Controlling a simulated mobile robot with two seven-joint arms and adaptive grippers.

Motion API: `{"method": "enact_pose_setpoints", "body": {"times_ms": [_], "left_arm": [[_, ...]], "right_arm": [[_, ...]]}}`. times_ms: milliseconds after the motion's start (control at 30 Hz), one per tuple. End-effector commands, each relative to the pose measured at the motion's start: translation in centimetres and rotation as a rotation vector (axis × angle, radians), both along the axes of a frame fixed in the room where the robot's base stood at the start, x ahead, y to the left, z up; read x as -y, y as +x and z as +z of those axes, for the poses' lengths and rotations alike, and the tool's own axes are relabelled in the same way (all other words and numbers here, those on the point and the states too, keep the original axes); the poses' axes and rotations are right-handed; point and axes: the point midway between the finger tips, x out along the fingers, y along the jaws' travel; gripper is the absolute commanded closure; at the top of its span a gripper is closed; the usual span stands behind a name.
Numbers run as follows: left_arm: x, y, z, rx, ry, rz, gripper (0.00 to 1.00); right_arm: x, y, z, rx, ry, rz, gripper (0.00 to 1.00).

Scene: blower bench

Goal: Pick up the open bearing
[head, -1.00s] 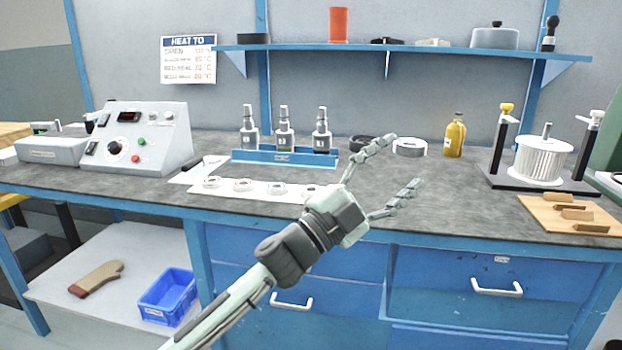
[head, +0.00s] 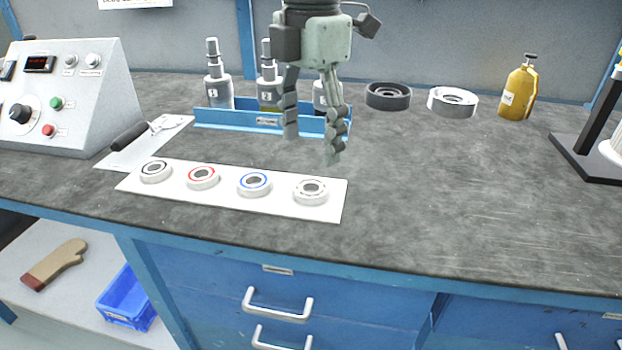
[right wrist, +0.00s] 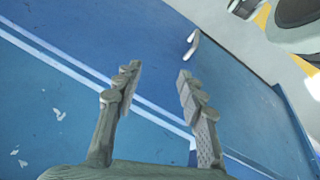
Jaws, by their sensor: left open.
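Several small bearings lie in a row on a white strip (head: 230,200) on the bench. The rightmost bearing (head: 311,190) shows balls between its rings and no coloured seal, so it looks like the open bearing. The others have a blue (head: 254,184), a red (head: 202,177) and a dark (head: 155,170) ring. My left gripper (head: 312,150) points down above and behind the open bearing, its fingers apart and empty. My right gripper (right wrist: 157,75) shows in the right wrist view, fingers apart with nothing between them, facing blue drawer fronts.
A blue rack (head: 225,119) with several bottles stands behind the left gripper. A dark ring (head: 388,97), a pale ring (head: 453,102) and a yellow bottle (head: 519,90) stand at the back. A control box (head: 85,95) is at left. The bench right of the strip is clear.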

Motion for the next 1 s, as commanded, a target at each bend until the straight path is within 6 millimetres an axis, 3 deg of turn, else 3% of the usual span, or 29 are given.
{"method": "enact_pose_setpoints", "body": {"times_ms": [300,433,767,1000], "left_arm": [[0.3,-0.4,-4.2,-0.004,-0.002,-0.003,0.34],[0.4,-0.4,-6.0,-0.003,-0.005,-0.003,0.34],[0.4,-0.3,-6.7,-0.003,-0.006,-0.003,0.34],[0.5,-0.3,-6.7,-0.003,-0.006,-0.003,0.64]], "right_arm": [[0.0,0.1,0.0,0.004,0.002,0.002,0.6],[0.0,0.1,-0.8,-0.009,0.002,0.001,0.6],[0.0,0.2,-1.0,-0.006,0.004,0.002,0.6],[0.0,0.3,-0.8,-0.002,0.004,0.003,0.6]]}}
